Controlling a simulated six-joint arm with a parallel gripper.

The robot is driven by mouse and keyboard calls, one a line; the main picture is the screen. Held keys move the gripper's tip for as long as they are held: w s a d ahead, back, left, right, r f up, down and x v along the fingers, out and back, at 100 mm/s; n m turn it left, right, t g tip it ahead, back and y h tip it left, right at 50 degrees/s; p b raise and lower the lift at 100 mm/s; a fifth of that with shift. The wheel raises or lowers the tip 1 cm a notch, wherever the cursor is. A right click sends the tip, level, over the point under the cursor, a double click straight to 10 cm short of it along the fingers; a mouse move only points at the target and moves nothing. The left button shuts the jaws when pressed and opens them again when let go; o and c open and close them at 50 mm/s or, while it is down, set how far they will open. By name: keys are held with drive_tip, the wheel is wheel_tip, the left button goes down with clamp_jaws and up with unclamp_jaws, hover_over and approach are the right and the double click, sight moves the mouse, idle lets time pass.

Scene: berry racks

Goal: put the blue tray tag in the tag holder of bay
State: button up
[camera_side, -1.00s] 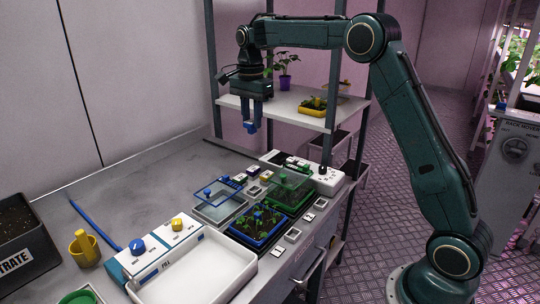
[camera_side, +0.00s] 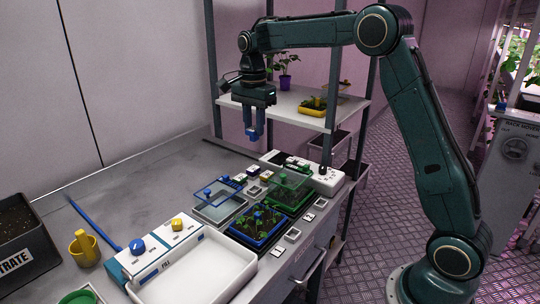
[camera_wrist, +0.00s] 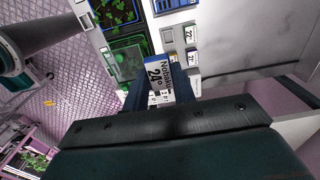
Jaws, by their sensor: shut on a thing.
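My gripper (camera_side: 252,135) hangs above the back of the bench, jaws pointing down, shut on the blue tray tag (camera_side: 258,130). Small white square holders (camera_side: 292,235) lie along the bench's front edge beside the planted trays. I cannot tell from these views which one belongs to the bay. The tag is in the air, clear of all of them.
A blue tray (camera_side: 233,236) and a green tray (camera_side: 276,202) hold seedlings; clear lids with knobs stand near. Small tags (camera_wrist: 190,34) lie behind them. A white box (camera_side: 328,180) with a dark knob is at right. The left rear bench is bare.

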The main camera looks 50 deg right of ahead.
drive_tip(key=s+a+f, duration=0.3)
drive_tip(key=s+f, duration=0.1)
drive_tip(key=s, duration=0.5)
drive_tip(key=s+a+f, duration=0.4)
drive_tip(key=s, duration=0.4)
drive_tip(key=shift+s+a, duration=0.15)
drive_tip(key=shift+s, duration=0.2)
drive_tip(key=shift+f, duration=0.3)
drive_tip(key=shift+f, duration=5.1)
drive_tip(key=o, duration=1)
drive_tip(key=shift+r, duration=0.1)
